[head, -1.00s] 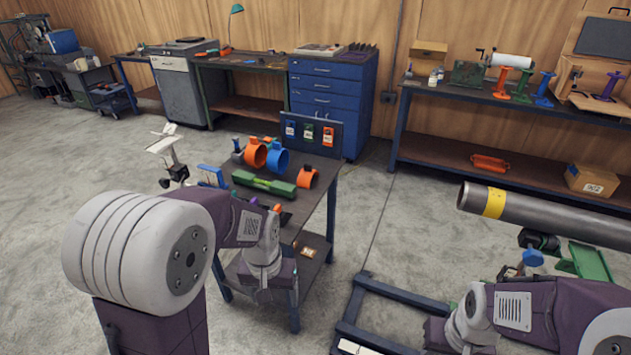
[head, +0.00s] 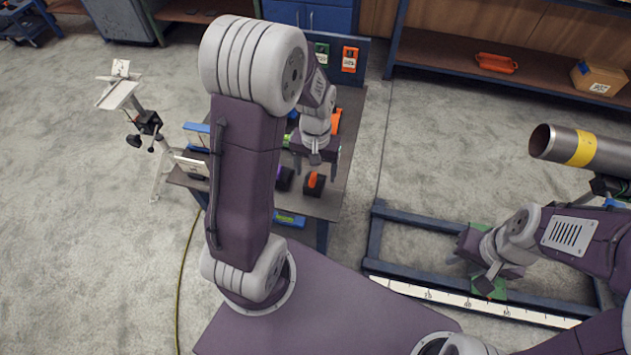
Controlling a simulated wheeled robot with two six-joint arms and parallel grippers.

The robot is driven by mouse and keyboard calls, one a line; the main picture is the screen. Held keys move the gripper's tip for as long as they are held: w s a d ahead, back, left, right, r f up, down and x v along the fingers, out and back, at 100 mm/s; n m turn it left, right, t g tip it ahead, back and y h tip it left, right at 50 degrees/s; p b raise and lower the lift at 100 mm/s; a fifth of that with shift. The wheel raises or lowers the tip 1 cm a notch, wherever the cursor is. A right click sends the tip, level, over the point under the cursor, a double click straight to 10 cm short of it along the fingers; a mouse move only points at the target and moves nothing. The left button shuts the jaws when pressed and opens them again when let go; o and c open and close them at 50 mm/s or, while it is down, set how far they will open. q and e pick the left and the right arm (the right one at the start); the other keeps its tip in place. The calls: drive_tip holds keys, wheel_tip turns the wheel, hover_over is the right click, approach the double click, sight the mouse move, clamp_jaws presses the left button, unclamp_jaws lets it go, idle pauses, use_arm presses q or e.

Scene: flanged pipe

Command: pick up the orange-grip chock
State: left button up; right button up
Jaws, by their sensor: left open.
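The orange-grip chock (head: 314,186), a small dark block with an orange grip on top, sits on the small work table (head: 338,190) near its front edge in the head view. My left gripper (head: 316,169) is open and empty, its fingers pointing down just behind and above the chock. I cannot tell the exact height between them. A purple-gripped chock (head: 284,179) stands just to the left, partly hidden by my left arm.
A steel pipe with a yellow band (head: 580,149) lies at the right. A blue floor frame with a white scale (head: 455,299) is below it. A stand (head: 125,98) is left of the table. A green-and-blue level (head: 290,219) is on the lower shelf.

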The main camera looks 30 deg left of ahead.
use_arm(q)
drive_tip(key=shift+w+a+f, duration=0.15)
drive_tip(key=shift+a+f, duration=0.05)
drive_tip(key=shift+f, duration=0.2)
drive_tip(key=shift+w+a+f, duration=0.1)
drive_tip(key=shift+a+f, duration=0.1)
drive_tip(key=shift+f, duration=0.2)
wheel_tip(320, 180, down, 5)
drive_tip(key=shift+r+b, duration=0.15)
drive_tip(key=shift+b, duration=0.15)
drive_tip(key=shift+w+f, duration=0.1)
drive_tip(key=shift+f, duration=0.1)
drive_tip(key=shift+r, duration=0.1)
clamp_jaws()
wheel_tip(320, 180, up, 4)
drive_tip(key=shift+r+p, duration=0.2)
drive_tip(key=shift+p, duration=0.2)
drive_tip(key=w+d+r, duration=0.4)
drive_tip(key=d+r, duration=0.2)
drive_tip(key=d, duration=0.4)
drive_tip(key=shift+w+d+r+p, duration=0.25)
drive_tip(key=shift+w+d+p, duration=0.05)
